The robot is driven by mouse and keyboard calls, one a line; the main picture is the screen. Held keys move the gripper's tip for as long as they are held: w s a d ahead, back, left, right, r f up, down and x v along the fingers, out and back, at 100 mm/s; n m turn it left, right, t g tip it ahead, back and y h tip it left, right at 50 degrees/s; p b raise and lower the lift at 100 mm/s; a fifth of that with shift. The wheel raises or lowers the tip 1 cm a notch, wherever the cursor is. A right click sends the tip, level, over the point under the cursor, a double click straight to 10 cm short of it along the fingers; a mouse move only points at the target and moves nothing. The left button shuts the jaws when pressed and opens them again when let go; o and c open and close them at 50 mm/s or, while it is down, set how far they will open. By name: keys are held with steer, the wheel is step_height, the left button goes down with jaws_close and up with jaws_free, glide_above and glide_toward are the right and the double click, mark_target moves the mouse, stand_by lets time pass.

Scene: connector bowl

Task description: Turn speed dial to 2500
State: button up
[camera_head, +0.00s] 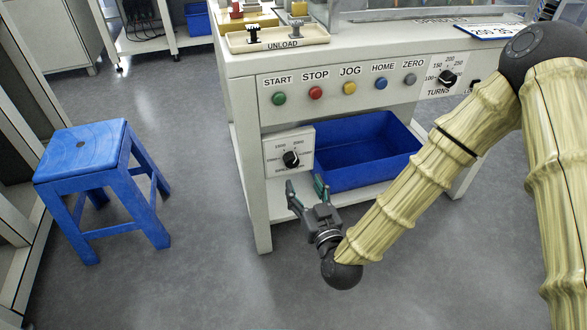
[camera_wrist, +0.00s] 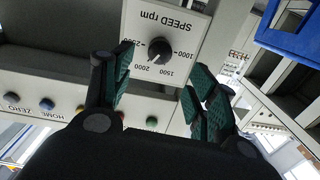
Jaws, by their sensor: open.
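The speed dial (camera_head: 291,159) is a black round knob on a pale panel (camera_head: 271,147) at the front of the machine, below the START button. In the wrist view the knob (camera_wrist: 160,50) appears upside down under the label SPEED rpm, with marks 1000, 1500, 2000 and 2500. Its pointer seems to face between 1500 and 2000, though the exact setting is hard to read. My gripper (camera_head: 306,187) is open and empty, just in front of and below the dial, not touching it. In the wrist view its green-padded fingers (camera_wrist: 157,84) lie either side of the knob's line.
A blue bin (camera_head: 350,178) stands on the shelf right of the dial panel. Above are coloured buttons (camera_head: 349,88) and the TURNS dial (camera_head: 447,78). An UNLOAD tray (camera_head: 290,46) sits on top. A blue stool (camera_head: 85,155) stands left; floor between is clear.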

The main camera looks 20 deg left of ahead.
mark_target(293, 164)
steer(key=b+x, duration=0.3)
steer(key=x, duration=0.6)
steer(key=shift+w+a, duration=0.15)
steer(key=shift+w, duration=0.1)
steer(key=c, duration=1)
